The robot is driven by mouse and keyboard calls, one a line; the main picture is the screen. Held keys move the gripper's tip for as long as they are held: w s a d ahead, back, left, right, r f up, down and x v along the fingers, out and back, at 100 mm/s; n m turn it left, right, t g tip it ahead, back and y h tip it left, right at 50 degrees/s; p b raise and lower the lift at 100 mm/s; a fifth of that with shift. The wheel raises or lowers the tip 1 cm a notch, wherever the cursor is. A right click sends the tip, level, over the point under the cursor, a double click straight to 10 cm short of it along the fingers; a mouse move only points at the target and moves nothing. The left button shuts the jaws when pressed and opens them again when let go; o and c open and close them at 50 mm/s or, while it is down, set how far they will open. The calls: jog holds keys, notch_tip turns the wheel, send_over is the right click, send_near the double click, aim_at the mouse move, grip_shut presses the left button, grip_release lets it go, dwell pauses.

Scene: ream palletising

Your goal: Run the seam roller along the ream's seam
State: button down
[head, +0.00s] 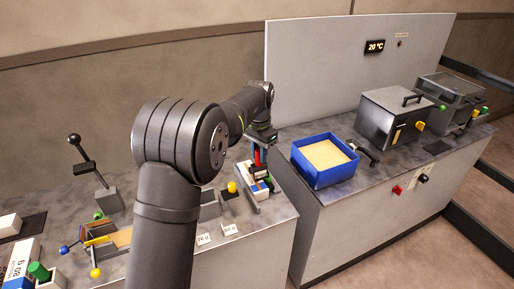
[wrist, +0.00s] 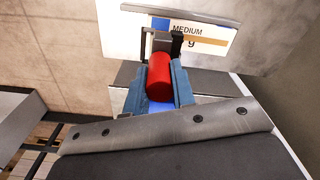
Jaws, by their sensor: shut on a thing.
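My gripper (head: 261,154) is over the right end of the near bench and shut on the red handle of the seam roller (wrist: 159,74). In the wrist view the red handle lies between the two blue-grey finger pads. The roller's dark frame reaches forward over the edge of the ream (wrist: 212,44), which is white with a blue and tan band and the word MEDIUM. In the head view the white and blue ream (head: 258,188) lies just below my gripper. I cannot tell whether the roller touches the seam.
A yellow-topped knob (head: 232,187) and cards marked in grams (head: 230,229) are left of the ream. A blue bin (head: 323,180) with pale contents stands on the right bench, beside a grey lidded box (head: 393,118). A black-knobbed lever (head: 83,160) rises at the left.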

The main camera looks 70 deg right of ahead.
aim_at(259, 166)
dwell(0.3)
jog(key=shift+f, duration=2.6)
jog(key=shift+f, duration=0.4)
jog(key=shift+w+d, duration=1.15)
jog(key=shift+w+d, duration=1.1)
jog(key=shift+w+d, duration=1.15)
jog(key=shift+w, duration=0.05)
